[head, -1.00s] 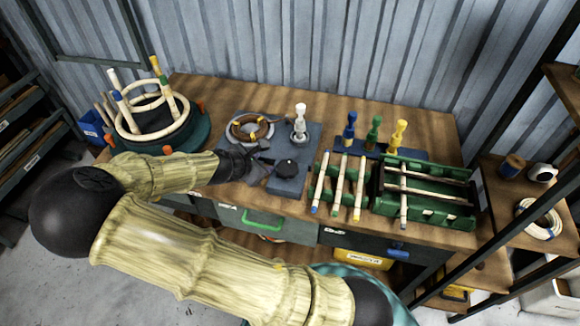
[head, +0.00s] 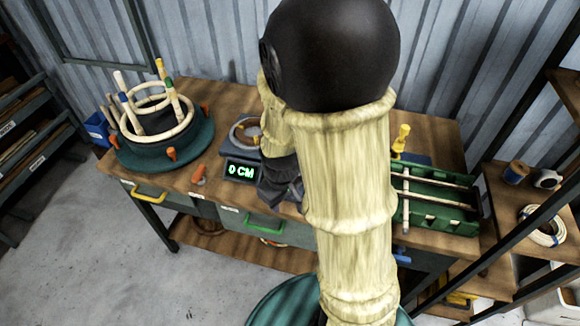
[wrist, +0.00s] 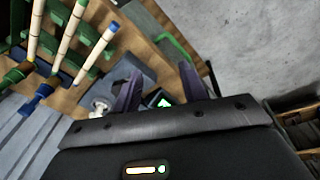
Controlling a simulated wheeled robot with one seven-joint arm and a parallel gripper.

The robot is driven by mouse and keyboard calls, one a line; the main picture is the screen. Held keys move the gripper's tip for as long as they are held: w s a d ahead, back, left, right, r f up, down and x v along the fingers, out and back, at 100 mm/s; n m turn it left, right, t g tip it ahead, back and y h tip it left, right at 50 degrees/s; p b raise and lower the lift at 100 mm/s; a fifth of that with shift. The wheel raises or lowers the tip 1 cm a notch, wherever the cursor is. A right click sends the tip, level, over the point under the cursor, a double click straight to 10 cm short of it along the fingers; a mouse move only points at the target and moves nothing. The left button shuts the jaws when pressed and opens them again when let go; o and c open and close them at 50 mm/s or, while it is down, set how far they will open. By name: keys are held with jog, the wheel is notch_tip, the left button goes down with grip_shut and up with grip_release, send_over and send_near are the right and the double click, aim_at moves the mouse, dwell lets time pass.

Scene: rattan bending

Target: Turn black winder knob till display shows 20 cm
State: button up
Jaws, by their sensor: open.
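The winder's display (head: 241,171) reads 0 CM in green in the head view. Its green glow (wrist: 163,102) also shows between my fingers in the wrist view. My gripper (head: 277,190) is above the winder's front right part. In the wrist view my gripper (wrist: 160,80) has its two fingers apart, with nothing seen held; whether they touch the knob cannot be told.
A green round former (head: 190,145) with cane rings and orange clamps stands on the left of the wooden bench. A green rack (head: 435,215) with pale rods is at the right. An orange-handled tool (head: 198,176) lies near the bench's front edge.

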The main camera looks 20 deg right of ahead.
jog(key=s+f+m+b, duration=0.2)
jog(key=b, duration=0.2)
jog(key=s+f+m+b, duration=0.1)
jog(key=f+m+b, duration=0.1)
jog(key=b, duration=0.3)
jog(key=shift+s+f+m+t+y, duration=0.2)
jog(key=shift+s+m+t+y, duration=0.15)
jog(key=shift+m+t+y, duration=0.05)
